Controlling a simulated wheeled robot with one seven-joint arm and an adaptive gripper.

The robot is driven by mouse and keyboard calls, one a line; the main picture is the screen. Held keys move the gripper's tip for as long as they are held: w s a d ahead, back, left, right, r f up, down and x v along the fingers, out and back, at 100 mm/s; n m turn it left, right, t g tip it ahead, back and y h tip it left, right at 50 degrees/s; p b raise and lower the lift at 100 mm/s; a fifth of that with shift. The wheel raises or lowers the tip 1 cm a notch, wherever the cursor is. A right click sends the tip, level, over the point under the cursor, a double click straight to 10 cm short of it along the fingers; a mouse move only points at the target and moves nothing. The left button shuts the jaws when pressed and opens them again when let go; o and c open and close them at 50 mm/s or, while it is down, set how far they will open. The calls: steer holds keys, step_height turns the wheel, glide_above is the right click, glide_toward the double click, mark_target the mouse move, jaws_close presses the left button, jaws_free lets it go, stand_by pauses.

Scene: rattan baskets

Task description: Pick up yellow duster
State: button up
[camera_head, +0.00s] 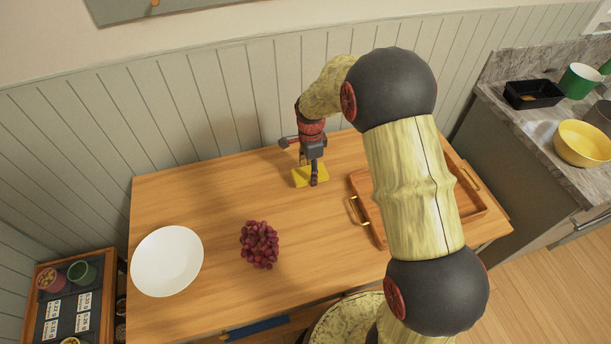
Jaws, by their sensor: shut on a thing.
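The yellow duster (301,178) is a small flat yellow piece on the wooden table, near its back edge. My gripper (311,176) points down over it and is shut on it. One dark finger crosses the front of the duster and hides part of it. I cannot tell whether the duster is lifted off the table or still touching it.
A white bowl (167,261) and red grapes (260,245) stand on the wooden table (215,200). A wooden tray (361,187) lies to the right, partly behind my arm. A panelled wall (200,120) rises behind. A counter at right holds a yellow bowl (582,145).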

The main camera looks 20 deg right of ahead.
mark_target(321, 172)
steer(key=d+r, duration=0.1)
steer(key=r, duration=0.1)
steer(key=s+d+r, duration=0.1)
steer(key=d+r, duration=0.1)
steer(key=shift+s+d+r+p, duration=0.15)
steer(key=shift+d+r+p, duration=0.05)
steer(key=shift+p, duration=0.2)
steer(key=s+d+r+p, duration=0.1)
steer(key=s+d+r, duration=0.2)
steer(key=d, duration=0.5)
steer(key=shift+s+r, duration=0.3)
steer(key=shift+r, duration=0.15)
steer(key=shift+d, duration=0.15)
steer(key=o, duration=0.5)
steer(key=c, duration=0.5)
